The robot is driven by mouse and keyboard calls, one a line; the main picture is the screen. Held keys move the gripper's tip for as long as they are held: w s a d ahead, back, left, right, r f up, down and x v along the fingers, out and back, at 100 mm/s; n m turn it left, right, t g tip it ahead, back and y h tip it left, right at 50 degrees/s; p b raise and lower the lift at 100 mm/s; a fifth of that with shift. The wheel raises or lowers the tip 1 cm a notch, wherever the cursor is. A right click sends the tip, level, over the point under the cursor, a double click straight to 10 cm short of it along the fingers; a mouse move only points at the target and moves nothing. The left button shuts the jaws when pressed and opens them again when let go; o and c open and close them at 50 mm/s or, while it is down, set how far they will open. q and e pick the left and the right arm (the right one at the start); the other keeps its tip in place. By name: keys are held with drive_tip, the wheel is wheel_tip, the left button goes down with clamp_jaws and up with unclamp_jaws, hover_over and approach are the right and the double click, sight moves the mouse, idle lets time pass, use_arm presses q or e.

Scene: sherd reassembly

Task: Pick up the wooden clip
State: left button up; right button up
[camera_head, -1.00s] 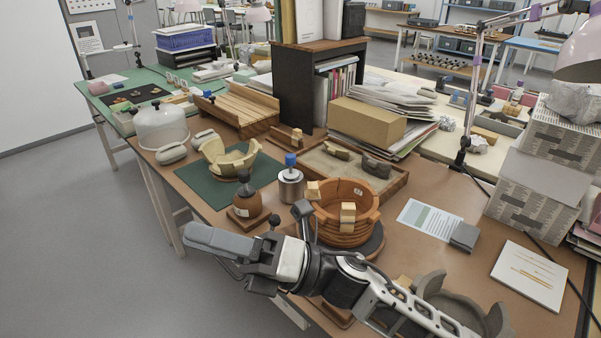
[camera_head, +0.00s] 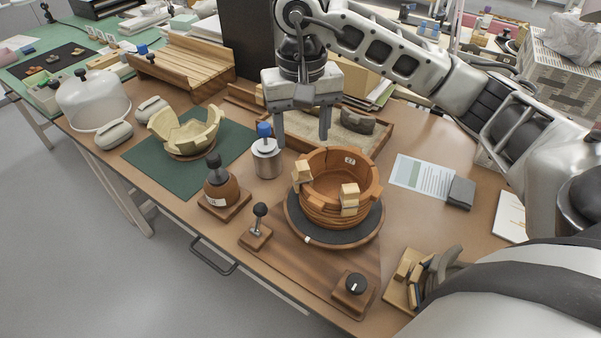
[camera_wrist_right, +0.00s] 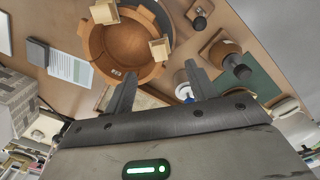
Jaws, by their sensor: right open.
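Two pale wooden clips sit on the rim of the orange-brown pot, one at its left (camera_head: 303,174) and one at its front (camera_head: 349,196). The pot (camera_head: 322,208) stands on a dark round turntable (camera_head: 345,238). In the right wrist view the clips also show, one at the top (camera_wrist_right: 103,12) and one nearer the fingers (camera_wrist_right: 159,48). My right gripper (camera_head: 302,132) is open and empty, fingers pointing down, above and behind the pot, near the steel cylinder with a blue knob (camera_head: 267,158). It also shows in the wrist view (camera_wrist_right: 159,70). My left gripper is out of view.
A wooden holder (camera_head: 398,292) with several small pieces is at the lower right. A sand tray (camera_head: 384,145) lies behind the pot. A knobbed tool (camera_head: 221,185), a small lever (camera_head: 257,228) and a cream sherd bowl (camera_head: 187,135) stand to the left. A printed sheet (camera_head: 422,175) lies to the right.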

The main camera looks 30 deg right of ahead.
sight(302, 165)
wheel_tip(302, 165, down, 5)
drive_tip(key=shift+f, duration=0.15)
drive_tip(key=shift+s+f+p, duration=0.1)
drive_tip(key=shift+f+p, duration=0.75)
drive_tip(key=shift+f, duration=1.9)
drive_tip(key=c, duration=0.8)
